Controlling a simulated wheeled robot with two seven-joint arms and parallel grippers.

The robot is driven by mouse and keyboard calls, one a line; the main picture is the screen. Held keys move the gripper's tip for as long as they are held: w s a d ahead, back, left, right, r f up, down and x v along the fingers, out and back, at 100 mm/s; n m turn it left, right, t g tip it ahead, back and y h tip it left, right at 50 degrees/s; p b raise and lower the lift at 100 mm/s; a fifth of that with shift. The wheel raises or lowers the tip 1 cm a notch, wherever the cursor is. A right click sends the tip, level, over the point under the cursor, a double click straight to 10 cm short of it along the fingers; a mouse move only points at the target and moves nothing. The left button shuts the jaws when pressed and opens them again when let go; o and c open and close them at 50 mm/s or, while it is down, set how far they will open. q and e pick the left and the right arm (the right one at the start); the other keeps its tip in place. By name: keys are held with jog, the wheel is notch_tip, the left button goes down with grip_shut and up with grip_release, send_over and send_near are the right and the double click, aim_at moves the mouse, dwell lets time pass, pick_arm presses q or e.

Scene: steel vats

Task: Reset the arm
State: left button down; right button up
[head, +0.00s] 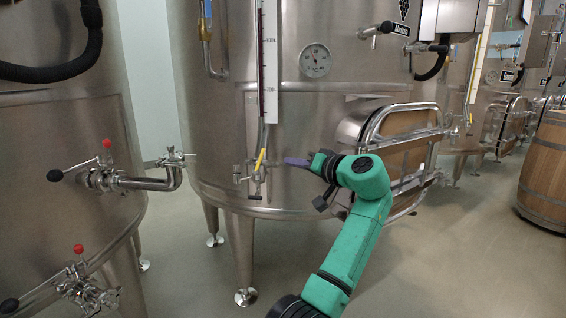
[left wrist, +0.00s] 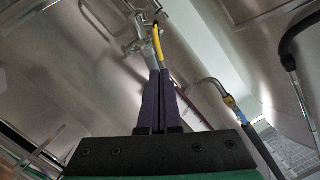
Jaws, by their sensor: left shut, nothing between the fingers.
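My left gripper (head: 297,162), with purple fingers on a green arm, is raised in front of the middle steel vat (head: 218,120). Its fingers point left toward a small valve with a yellow handle (head: 259,160) on that vat. In the left wrist view, the gripper's purple fingers (left wrist: 158,98) are together and empty. The yellow handle (left wrist: 158,42) appears beyond their tips there. I cannot tell the exact gap between the fingertips and the valve. My right gripper is not in view.
An oval hatch (head: 402,122) projects from the vat behind my left arm. On the left vat, a pipe valve (head: 150,183) and a red-knobbed lower valve (head: 85,284) stick out. A wooden barrel (head: 545,170) stands at right. The floor (head: 455,260) at lower right is clear.

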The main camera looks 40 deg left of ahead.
pick_arm(q)
jog(key=shift+v, duration=0.85)
